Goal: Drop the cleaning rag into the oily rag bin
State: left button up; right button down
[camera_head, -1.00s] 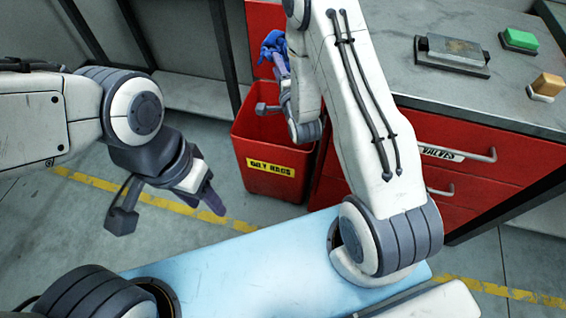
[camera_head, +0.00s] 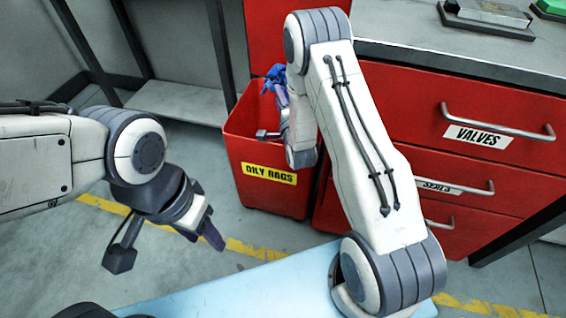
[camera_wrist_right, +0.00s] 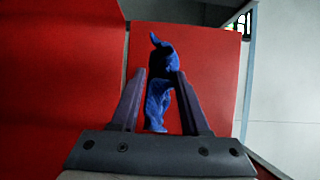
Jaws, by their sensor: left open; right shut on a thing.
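The blue cleaning rag (camera_head: 275,76) is held in my right gripper (camera_head: 275,92), over the mouth of the red bin. In the right wrist view the crumpled rag (camera_wrist_right: 158,90) sits between the two fingers of the right gripper (camera_wrist_right: 158,88), with red surfaces around it. The oily rag bin (camera_head: 240,150) stands on the floor with a yellow "OILY RAGS" label. My right arm hides part of its right side. My left gripper (camera_head: 205,222) is open and empty, in front of the bin at the left.
A red drawer cabinet (camera_head: 400,90) with labelled drawers stands right of the bin, under a grey worktop (camera_head: 400,30). A block on a dark base (camera_head: 490,14) lies on the worktop. Dark rack posts (camera_head: 222,50) stand behind the bin. Floor is clear at front left.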

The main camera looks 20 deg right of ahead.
notch_tip(320, 180, down, 4)
jog(key=shift+f+b, duration=0.1)
jog(key=shift+b, duration=1.1)
jog(key=shift+c, duration=1.6)
grip_release()
jog(key=shift+s, duration=0.1)
jog(key=s, duration=1)
jog(key=shift+s+a+b, duration=0.15)
jog(key=shift+a+b, duration=0.15)
jog(key=shift+a, duration=0.1)
